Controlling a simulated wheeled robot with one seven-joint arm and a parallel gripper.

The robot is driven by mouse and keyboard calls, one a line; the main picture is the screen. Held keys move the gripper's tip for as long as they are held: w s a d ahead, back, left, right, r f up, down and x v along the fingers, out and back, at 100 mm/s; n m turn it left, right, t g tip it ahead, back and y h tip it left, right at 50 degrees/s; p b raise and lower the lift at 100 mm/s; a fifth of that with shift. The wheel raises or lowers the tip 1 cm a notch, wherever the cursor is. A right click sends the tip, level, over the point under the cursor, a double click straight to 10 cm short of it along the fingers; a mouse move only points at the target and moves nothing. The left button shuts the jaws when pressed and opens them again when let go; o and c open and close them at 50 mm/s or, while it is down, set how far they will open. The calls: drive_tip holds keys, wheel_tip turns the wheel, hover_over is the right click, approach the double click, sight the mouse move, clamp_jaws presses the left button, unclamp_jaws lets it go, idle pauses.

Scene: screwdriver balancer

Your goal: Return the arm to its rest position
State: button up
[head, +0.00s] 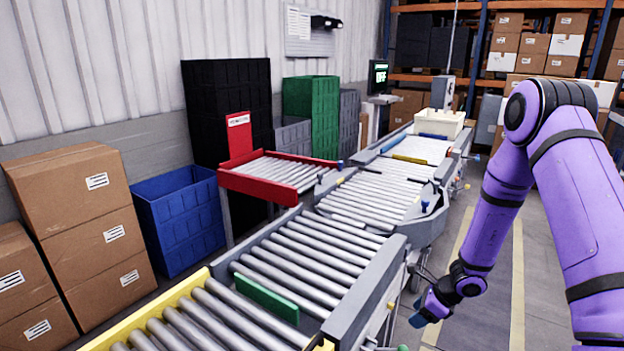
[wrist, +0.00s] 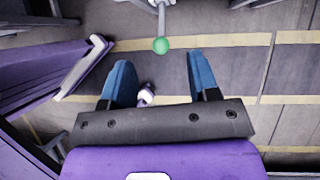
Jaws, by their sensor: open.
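My purple arm (head: 497,215) hangs bent at the right of the head view, with its wrist low. My gripper (head: 418,322) is to the right of the roller conveyor, over the floor, and points down and to the left. In the wrist view my gripper (wrist: 163,80) shows two blue fingers set wide apart. It is open, and nothing is held between the fingers. The floor lies below it.
The roller conveyor (head: 300,262) runs from front left to back right, with a red side section (head: 255,178). A green-tipped conveyor part (wrist: 160,45) shows ahead of the fingers. Cartons (head: 75,190) and a blue bin (head: 180,220) stand left. Yellow-lined floor (head: 490,318) is clear.

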drive_tip(key=s+a+r+n, duration=0.2)
drive_tip(key=r+n, duration=0.3)
drive_tip(key=r, duration=0.6)
drive_tip(key=s+a+r+n, duration=0.2)
drive_tip(key=s+r+n, duration=0.15)
drive_tip(key=r, duration=0.65)
drive_tip(key=s+a+r+n, duration=0.15)
drive_tip(key=r+n, duration=0.35)
drive_tip(key=r, duration=0.6)
drive_tip(key=s+d+r+n+t+h, duration=0.1)
drive_tip(key=s+r+n, duration=0.4)
drive_tip(key=s, duration=0.6)
drive_tip(key=s+d+r+n+t+h, duration=0.1)
drive_tip(key=s+d+r+n+h, duration=0.2)
drive_tip(key=s+r+n, duration=0.3)
drive_tip(key=s+r+h, duration=0.1)
drive_tip(key=s+r, duration=0.2)
drive_tip(key=s, duration=0.3)
drive_tip(key=shift+d+t, duration=0.2)
drive_tip(key=shift+t, duration=0.2)
drive_tip(key=shift+r, duration=0.1)
